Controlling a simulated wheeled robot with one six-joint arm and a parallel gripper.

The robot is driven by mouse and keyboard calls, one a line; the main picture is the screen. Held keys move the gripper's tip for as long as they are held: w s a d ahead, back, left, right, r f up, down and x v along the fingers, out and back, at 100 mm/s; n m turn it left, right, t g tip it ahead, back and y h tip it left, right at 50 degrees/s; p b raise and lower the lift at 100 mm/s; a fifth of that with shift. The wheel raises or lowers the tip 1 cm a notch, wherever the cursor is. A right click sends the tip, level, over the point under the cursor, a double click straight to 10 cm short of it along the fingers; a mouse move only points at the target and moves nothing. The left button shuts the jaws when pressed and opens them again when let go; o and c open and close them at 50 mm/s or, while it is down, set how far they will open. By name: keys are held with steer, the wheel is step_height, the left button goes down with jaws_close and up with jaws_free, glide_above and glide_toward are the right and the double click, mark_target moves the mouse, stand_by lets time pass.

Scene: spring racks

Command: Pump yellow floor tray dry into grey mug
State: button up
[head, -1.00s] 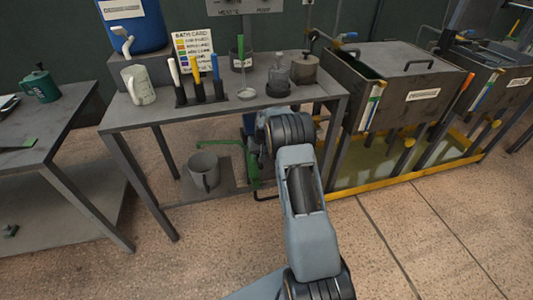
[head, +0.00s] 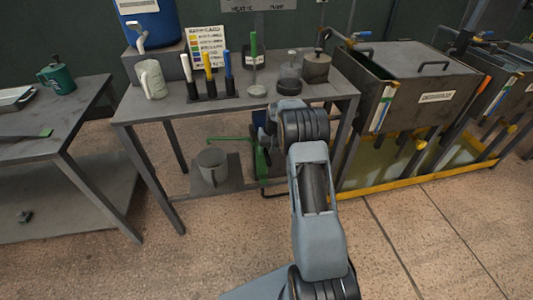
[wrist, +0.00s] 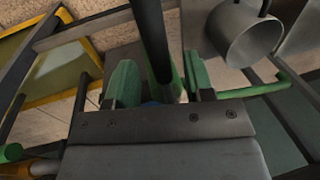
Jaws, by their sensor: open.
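The grey mug (head: 212,166) stands upright on a low board under the table, left of the green pump (head: 262,162); a green spout pipe (head: 228,139) reaches out above the mug. The mug also shows in the wrist view (wrist: 250,38), at upper right. The yellow floor tray (head: 420,180) holds murky liquid under the tanks, and its edge shows at left in the wrist view (wrist: 88,52). My gripper (wrist: 160,85) is open, with a dark rod (wrist: 153,40) between its fingers; I cannot tell whether they touch it. In the head view my arm hides the gripper.
The table (head: 220,107) above carries a speckled mug (head: 150,80), coloured-handled tools (head: 210,75), bottles and a blue cooler (head: 152,28). Its legs stand close around the pump. Dark tanks (head: 425,85) stand at right. The floor in front is clear.

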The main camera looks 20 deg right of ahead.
step_height(320, 180, up, 11)
steer(key=d+p, duration=0.1)
steer(key=d, duration=0.1)
steer(key=shift+s+f, duration=0.15)
steer(key=shift+s, duration=0.25)
